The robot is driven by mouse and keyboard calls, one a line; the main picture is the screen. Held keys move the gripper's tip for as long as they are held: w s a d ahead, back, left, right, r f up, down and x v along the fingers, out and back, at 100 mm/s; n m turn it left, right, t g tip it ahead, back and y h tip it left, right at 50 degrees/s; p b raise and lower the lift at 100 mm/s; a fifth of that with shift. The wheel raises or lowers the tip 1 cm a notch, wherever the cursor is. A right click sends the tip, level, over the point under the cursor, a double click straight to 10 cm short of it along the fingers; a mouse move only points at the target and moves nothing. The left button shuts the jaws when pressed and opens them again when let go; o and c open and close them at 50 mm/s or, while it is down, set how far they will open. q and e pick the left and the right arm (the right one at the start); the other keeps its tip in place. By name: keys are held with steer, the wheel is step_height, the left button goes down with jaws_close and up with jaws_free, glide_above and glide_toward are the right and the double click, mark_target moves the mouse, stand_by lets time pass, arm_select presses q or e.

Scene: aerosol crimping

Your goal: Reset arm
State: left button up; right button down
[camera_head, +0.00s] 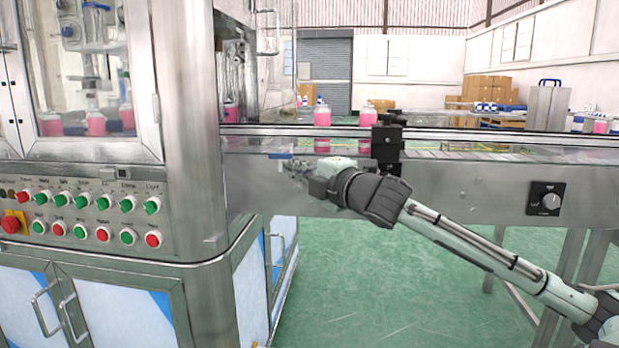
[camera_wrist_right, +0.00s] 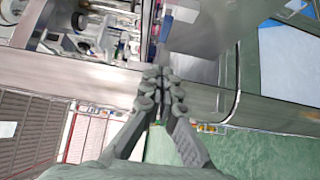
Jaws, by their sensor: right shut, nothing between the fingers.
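My right arm (camera_head: 450,230) reaches in from the lower right in the head view. Its gripper (camera_head: 288,164) is in front of the conveyor's metal side, close to the corner of the machine cabinet. In the right wrist view the gripper (camera_wrist_right: 161,78) has its two fingers together with nothing between them. Behind the fingertips the wrist view shows the metal side of the machine. I cannot tell whether the fingertips touch it. My left gripper is not in view.
The crimping machine (camera_head: 190,150) stands at the left, with a panel of green and red buttons (camera_head: 90,212). A conveyor (camera_head: 470,185) runs to the right, carrying pink bottles (camera_head: 322,116) and a black sensor block (camera_head: 387,145). Green floor (camera_head: 370,285) is open below.

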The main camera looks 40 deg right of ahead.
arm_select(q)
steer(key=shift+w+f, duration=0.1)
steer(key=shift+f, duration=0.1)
arm_select(e)
steer(key=shift+s+a, duration=0.2)
steer(key=shift+s, duration=2.4)
